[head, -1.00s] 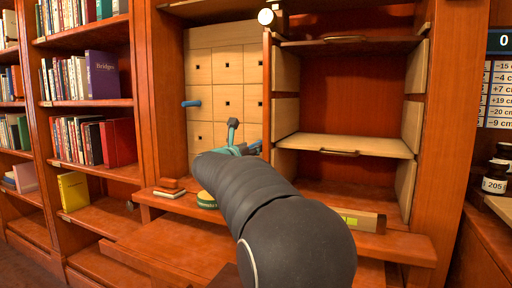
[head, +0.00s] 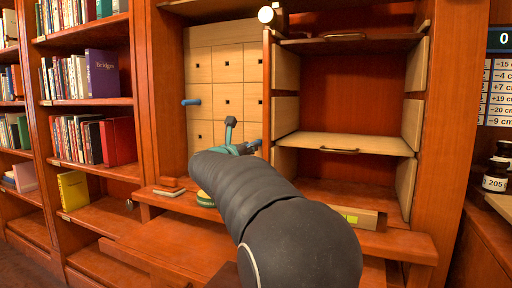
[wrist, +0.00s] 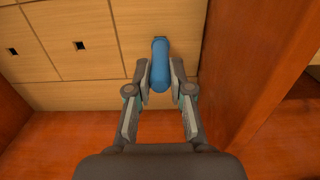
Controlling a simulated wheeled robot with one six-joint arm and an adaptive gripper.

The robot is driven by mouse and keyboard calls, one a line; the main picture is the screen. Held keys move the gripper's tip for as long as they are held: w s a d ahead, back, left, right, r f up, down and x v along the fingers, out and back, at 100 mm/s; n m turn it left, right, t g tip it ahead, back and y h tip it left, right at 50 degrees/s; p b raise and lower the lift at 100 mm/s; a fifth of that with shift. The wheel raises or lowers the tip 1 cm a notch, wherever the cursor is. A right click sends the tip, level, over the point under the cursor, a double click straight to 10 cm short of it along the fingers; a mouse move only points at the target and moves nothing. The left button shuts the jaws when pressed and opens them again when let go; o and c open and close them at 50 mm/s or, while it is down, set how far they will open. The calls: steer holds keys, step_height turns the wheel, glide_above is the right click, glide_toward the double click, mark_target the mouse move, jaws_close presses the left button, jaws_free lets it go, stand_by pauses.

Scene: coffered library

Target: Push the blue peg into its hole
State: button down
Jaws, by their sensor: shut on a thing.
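The blue peg (wrist: 160,68) is between the fingertips of my gripper (wrist: 160,76), which is shut on it. Its far end points at the pale wooden panel (wrist: 75,20) and covers the spot in line with the row of square holes. I cannot tell whether the tip is in a hole. In the head view the held peg (head: 254,145) shows as a small blue piece beside my gripper (head: 246,148), at the panel's lower right. A second blue peg (head: 191,102) sticks out of the panel's left side.
A red-brown cabinet upright (wrist: 245,70) stands close to the right of my gripper. Open shelves (head: 345,144) lie right of the panel. A ledge (head: 400,243) below holds a green round thing (head: 205,198), a small book (head: 169,191) and a wooden box (head: 365,217).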

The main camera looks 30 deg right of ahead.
steer(key=shift+b+v, duration=1.1)
steer(key=shift+v, duration=1.25)
steer(key=shift+s+a, duration=0.1)
steer(key=b+v, duration=0.2)
steer(key=v, duration=0.3)
steer(key=shift+s+a+b, duration=0.25)
steer(key=shift+a+b, duration=0.05)
steer(key=shift+b, duration=0.1)
stand_by(0.7)
